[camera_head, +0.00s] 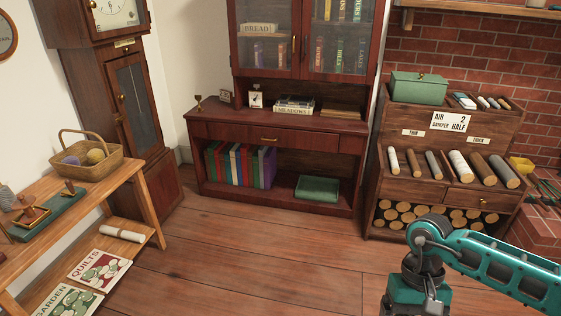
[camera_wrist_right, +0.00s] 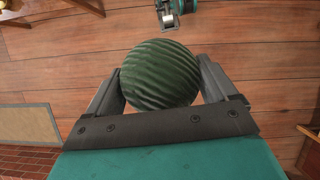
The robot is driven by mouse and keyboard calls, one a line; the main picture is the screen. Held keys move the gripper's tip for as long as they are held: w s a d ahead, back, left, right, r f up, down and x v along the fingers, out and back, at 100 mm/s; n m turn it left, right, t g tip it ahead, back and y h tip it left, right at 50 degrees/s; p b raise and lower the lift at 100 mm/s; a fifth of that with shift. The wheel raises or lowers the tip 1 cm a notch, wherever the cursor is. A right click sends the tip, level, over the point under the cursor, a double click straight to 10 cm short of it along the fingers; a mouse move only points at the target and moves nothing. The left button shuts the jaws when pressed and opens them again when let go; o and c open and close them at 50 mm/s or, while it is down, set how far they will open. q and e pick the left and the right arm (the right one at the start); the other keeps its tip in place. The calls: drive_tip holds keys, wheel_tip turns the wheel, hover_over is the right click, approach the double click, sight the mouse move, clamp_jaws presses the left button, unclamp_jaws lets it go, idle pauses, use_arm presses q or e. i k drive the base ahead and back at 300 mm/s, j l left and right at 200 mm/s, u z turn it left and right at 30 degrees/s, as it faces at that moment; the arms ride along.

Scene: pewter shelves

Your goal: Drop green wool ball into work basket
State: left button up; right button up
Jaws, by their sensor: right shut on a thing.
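The green wool ball (camera_wrist_right: 160,74) is dark and ridged. It shows in the right wrist view, held between the two fingers of my right gripper (camera_wrist_right: 162,92), which is shut on it. In the head view my right arm comes in at the lower right; its fingers and the ball are out of that picture. The work basket (camera_head: 92,173) is wicker with a looped handle and stands on the wooden table at the left, far across from my right arm. A purple ball (camera_head: 70,160) and a yellow ball (camera_head: 95,156) lie in it. My left gripper is not in view.
The wooden table (camera_head: 118,177) also bears a green tray (camera_head: 48,215) with small wooden things; booklets lie on its lower shelf. A tall clock (camera_head: 131,95) stands behind it. A cabinet (camera_head: 270,127) and log rack (camera_head: 405,185) line the back. The floor (camera_head: 250,250) between is clear.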

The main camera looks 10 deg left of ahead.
sight(85, 150)
drive_tip(key=i+u, duration=0.2)
drive_tip(key=i, duration=0.35)
drive_tip(key=i+l+u, duration=0.25)
drive_tip(key=i, duration=0.25)
drive_tip(key=i+u, duration=0.8)
drive_tip(key=u, duration=0.15)
drive_tip(key=i+l+u, duration=0.1)
drive_tip(key=i+u, duration=0.3)
drive_tip(key=i+l+u, duration=0.15)
drive_tip(key=u, duration=0.25)
drive_tip(key=i+l+u, duration=0.25)
drive_tip(key=u, duration=0.15)
drive_tip(key=i+l+u, duration=0.15)
drive_tip(key=l+u, duration=0.25)
